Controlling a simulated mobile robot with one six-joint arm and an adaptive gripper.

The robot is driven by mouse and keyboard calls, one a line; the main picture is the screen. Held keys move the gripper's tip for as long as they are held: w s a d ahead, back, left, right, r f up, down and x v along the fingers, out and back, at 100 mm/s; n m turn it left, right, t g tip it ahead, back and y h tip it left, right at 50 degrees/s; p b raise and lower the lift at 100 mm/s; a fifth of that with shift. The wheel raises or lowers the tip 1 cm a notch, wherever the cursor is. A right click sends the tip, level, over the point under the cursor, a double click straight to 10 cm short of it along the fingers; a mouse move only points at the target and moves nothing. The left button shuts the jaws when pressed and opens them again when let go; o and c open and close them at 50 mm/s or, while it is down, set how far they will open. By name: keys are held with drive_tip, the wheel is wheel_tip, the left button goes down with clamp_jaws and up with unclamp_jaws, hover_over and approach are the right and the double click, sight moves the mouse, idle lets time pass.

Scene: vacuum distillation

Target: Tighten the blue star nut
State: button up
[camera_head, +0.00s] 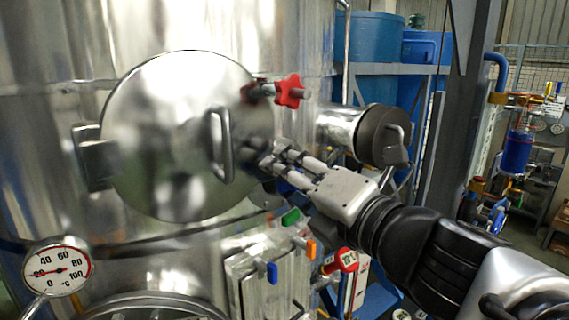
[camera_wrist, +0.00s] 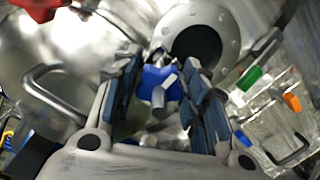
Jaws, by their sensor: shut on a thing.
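The blue star nut (camera_wrist: 160,86) sits between the two fingers of my gripper (camera_wrist: 163,100) in the wrist view, on a threaded stud by the lid's edge. The fingers lie on either side of it and are shut on it. In the head view my gripper (camera_head: 272,160) reaches in from the right, at the lower right edge of the round steel lid (camera_head: 165,125). There the nut is mostly hidden by the fingers, with a bit of blue (camera_head: 286,186) showing below them. A red star nut (camera_head: 289,91) is at the lid's upper right edge.
A bar handle (camera_head: 220,146) stands out from the lid left of my gripper. A capped steel port (camera_head: 382,135) is close above my wrist. Green (camera_head: 291,216), orange (camera_head: 311,249) and blue (camera_head: 272,273) tabs stick out below. A dial thermometer (camera_head: 58,270) is at lower left.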

drive_tip(key=shift+m+p, duration=0.35)
drive_tip(key=shift+m, duration=0.25)
drive_tip(key=o, duration=1.1)
drive_tip(key=shift+v, duration=3.75)
